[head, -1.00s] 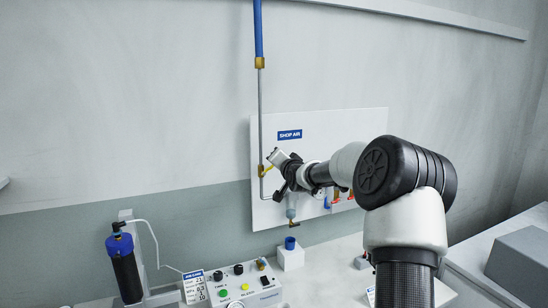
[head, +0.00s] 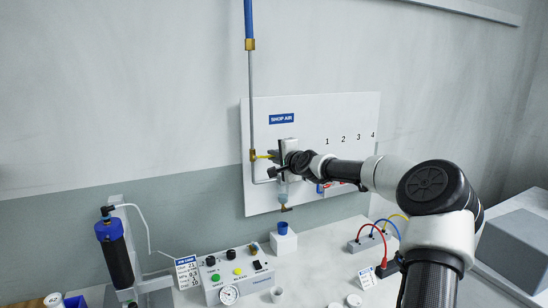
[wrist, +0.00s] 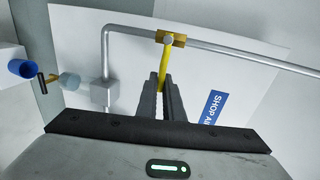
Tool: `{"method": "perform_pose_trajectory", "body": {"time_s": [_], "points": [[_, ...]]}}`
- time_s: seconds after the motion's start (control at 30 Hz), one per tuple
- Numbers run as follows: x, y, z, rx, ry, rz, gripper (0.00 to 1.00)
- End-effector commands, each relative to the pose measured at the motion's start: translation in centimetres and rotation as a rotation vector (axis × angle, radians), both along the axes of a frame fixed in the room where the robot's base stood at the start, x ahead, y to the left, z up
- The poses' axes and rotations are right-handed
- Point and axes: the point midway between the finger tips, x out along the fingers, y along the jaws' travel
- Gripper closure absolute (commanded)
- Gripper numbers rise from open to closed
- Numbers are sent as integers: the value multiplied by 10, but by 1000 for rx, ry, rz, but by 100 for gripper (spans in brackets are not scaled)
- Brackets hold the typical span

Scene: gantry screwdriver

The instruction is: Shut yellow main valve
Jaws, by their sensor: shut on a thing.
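The yellow main valve is a brass body (head: 253,155) on the vertical grey pipe, with a yellow lever (head: 263,157) pointing right, about square across the pipe. In the wrist view the brass body (wrist: 176,39) and the yellow lever (wrist: 166,60) show clearly. My gripper (wrist: 161,80) is shut on the lever, with one dark finger on each side of its outer part. The lever's end is hidden between the fingers. In the head view my gripper (head: 273,156) is at the right of the valve, in front of the white panel.
The white panel (head: 310,110) carries a SHOP AIR sign (head: 281,119) and numbers. A small regulator (head: 283,194) hangs just below my gripper. On the bench stand a control box (head: 240,275), a blue cup on a white block (head: 284,243) and a blue-topped cylinder (head: 115,255).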

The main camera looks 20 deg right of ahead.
Motion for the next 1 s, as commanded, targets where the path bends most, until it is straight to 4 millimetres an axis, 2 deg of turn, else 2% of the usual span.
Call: {"method": "perform_pose_trajectory", "body": {"time_s": [0.6, 0.63, 0.73, 1.0], "points": [[0, 1, -3, 45, 3, 1, 100], [0, 1, -3, 45, 3, 1, 91], [0, 1, -3, 44, 3, 1, 74], [0, 1, -3, 43, 2, 1, 74]]}}
